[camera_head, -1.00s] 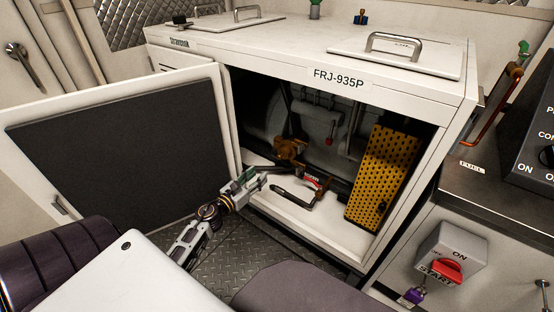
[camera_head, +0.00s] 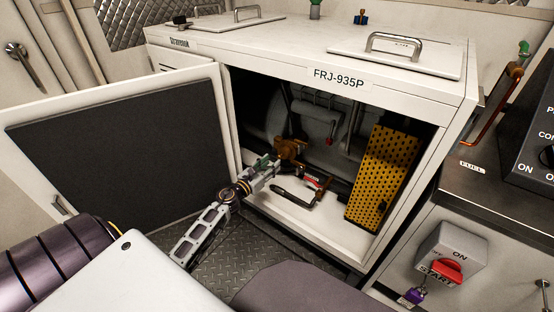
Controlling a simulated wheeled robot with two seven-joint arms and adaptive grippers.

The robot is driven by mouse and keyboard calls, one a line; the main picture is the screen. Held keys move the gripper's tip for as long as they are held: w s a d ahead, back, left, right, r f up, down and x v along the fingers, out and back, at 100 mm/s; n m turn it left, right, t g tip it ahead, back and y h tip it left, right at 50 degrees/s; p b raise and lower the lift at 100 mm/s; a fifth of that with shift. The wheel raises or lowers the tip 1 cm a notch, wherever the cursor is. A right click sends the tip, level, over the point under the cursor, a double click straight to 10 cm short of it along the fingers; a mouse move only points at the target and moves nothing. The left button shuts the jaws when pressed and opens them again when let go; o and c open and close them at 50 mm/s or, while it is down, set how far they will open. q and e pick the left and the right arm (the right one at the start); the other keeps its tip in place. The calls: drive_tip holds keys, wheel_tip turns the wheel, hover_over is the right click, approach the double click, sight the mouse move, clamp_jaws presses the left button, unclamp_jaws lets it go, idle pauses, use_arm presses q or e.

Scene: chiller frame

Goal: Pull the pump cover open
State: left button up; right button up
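A yellow perforated panel (camera_head: 383,180), which looks like the pump cover, stands upright and slightly tilted at the right side inside the open cabinet (camera_head: 370,95) labelled FRJ-935P. My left gripper (camera_head: 275,165) is at the cabinet opening, left of the panel and apart from it. It is close to an orange-brown fitting (camera_head: 291,148); whether they touch I cannot tell. The gripper's fingers are small and blend with the parts behind, so their opening is unclear. My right gripper is not in view.
The cabinet door (camera_head: 120,150) stands open to the left. A red-and-black handled part (camera_head: 312,184) lies low in the cabinet in front of the gripper. Dark pipes fill the back. A control box with a red switch (camera_head: 446,270) is at the right.

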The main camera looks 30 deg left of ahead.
sight(278, 157)
use_arm(q)
drive_tip(key=shift+w+d, duration=0.2)
drive_tip(key=shift+w, duration=2.25)
clamp_jaws()
